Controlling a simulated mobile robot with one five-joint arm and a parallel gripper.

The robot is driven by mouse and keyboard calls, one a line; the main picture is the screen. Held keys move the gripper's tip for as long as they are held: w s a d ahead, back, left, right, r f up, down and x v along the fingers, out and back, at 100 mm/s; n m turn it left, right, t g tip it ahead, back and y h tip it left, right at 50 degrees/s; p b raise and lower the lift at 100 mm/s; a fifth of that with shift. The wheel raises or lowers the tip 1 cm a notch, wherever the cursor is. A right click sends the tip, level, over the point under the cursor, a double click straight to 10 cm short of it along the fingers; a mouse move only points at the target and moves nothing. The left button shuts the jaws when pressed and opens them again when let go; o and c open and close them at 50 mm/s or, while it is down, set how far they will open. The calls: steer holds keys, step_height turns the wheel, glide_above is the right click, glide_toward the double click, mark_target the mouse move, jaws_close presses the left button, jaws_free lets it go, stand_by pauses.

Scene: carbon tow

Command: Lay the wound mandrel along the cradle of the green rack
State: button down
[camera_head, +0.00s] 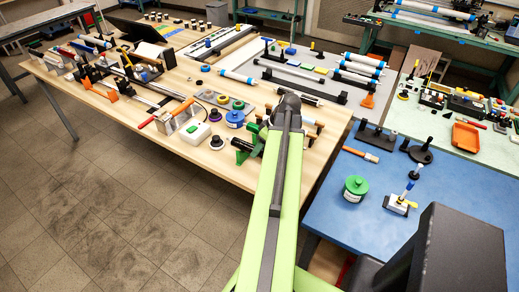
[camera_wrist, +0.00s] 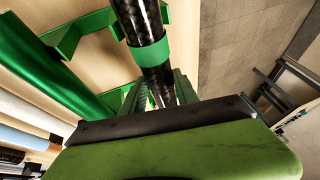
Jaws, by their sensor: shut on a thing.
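The wound mandrel (camera_wrist: 140,18) is a glossy black woven tube with a green band (camera_wrist: 150,52) around it. In the wrist view it runs from the top edge down between the fingers of my gripper (camera_wrist: 158,92), which is shut on it. Green parts that look like the green rack (camera_wrist: 62,84) lie to the left, with a long bar and a bracket (camera_wrist: 82,30) beside the mandrel. The mandrel appears apart from the long bar; I cannot tell whether it touches the bracket. In the head view my arm hides most of the gripper and mandrel.
Pale and blue rolls (camera_wrist: 20,135) lie left of the rack in the wrist view. A blue table (camera_head: 330,205) stands to the right.

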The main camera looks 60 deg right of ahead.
steer(key=shift+f+b, duration=0.4)
steer(key=shift+f, duration=0.1)
steer(key=c, duration=0.9)
jaws_free()
steer(key=shift+r, duration=0.1)
steer(key=shift+o, duration=0.2)
steer(key=p+v, duration=1.6)
steer(key=v, duration=0.1)
steer(key=shift+r, duration=0.2)
steer(key=shift+s+d, duration=0.1)
